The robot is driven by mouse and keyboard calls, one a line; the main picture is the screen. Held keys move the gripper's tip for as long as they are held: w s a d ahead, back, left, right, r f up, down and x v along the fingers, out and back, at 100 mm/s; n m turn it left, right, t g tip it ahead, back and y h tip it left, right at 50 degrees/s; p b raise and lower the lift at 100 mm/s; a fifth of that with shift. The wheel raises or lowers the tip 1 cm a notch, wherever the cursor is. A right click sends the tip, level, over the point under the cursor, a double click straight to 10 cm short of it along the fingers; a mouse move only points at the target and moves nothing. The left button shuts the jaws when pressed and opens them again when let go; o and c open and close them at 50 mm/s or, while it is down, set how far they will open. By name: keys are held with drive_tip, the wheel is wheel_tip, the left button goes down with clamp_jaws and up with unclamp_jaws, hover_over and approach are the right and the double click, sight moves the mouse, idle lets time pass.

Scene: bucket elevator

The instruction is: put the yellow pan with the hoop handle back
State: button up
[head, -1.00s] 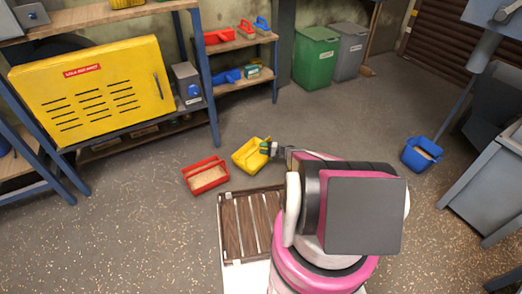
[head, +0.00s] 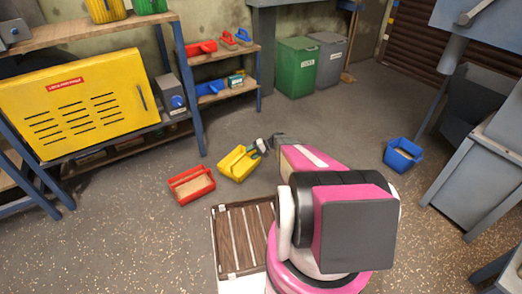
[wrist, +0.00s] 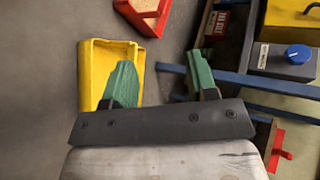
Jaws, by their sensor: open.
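The yellow pan (head: 238,165) stands on the floor, right of a red pan (head: 191,185). My gripper (head: 262,146) is at the yellow pan's upper right edge. In the wrist view the yellow pan (wrist: 91,68) lies at the left, partly behind my gripper (wrist: 160,62). The green fingers are wide apart with nothing held between them. The left finger overlaps the pan in the picture; I cannot tell whether it touches. I cannot make out the hoop handle clearly.
A blue pan (head: 402,155) with grain-like filling stands on the floor at the right. A slatted wooden panel (head: 243,240) lies in front. Blue-framed shelves and a yellow cabinet (head: 80,105) stand at the left.

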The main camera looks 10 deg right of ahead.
drive_tip(key=s+r+n+h, duration=0.1)
drive_tip(key=s+r+h, duration=1.1)
drive_tip(key=s+r, duration=1.4)
drive_tip(key=shift+s+a+r+n+h, duration=0.2)
drive_tip(key=shift+a+r+n+h, duration=0.1)
drive_tip(key=shift+r, duration=0.15)
